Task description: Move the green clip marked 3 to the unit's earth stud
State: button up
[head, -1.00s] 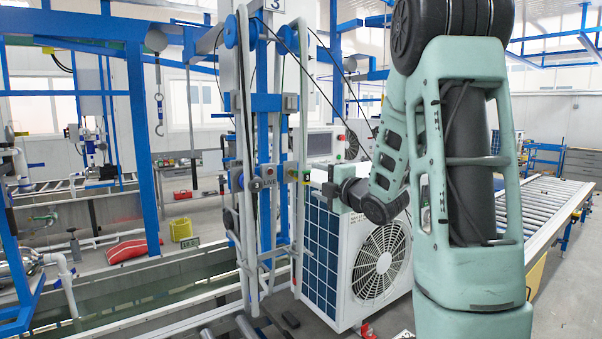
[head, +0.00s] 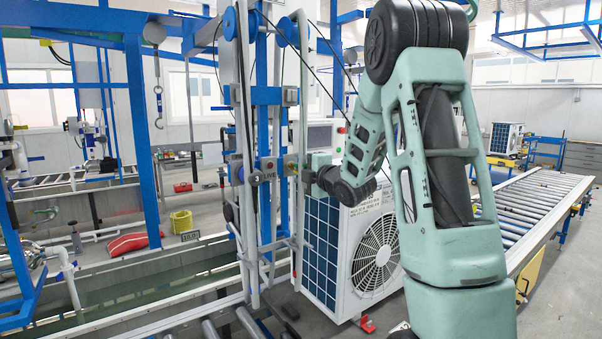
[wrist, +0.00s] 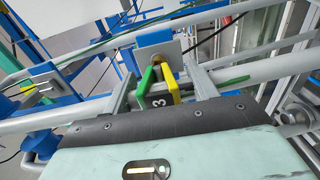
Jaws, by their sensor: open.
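In the wrist view my gripper (wrist: 162,80) is open, with one grey finger on each side of a small clip. The clip has a green part (wrist: 146,83) on the left and a yellow part (wrist: 171,83) on the right, with a white 3 just below. The clip is in front of a grey plate (wrist: 158,52) with a brass-coloured round piece. I cannot tell whether the fingers touch the clip. In the head view my gripper (head: 306,172) is at the blue and grey post frame. The white unit (head: 340,240) with a round fan grille stands below it. I cannot make out its earth stud.
The blue uprights (head: 265,130) and pale pipes stand close to my gripper, with thin dark cables hanging from above. A roller conveyor (head: 535,205) runs at the right. A water trough (head: 150,300) lies at the lower left.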

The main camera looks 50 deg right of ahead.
jog(key=shift+w, duration=0.45)
jog(key=shift+b, duration=1.15)
dwell(0.7)
grip_shut()
jog(key=b+v, duration=0.2)
jog(key=v, duration=0.4)
dwell(1.3)
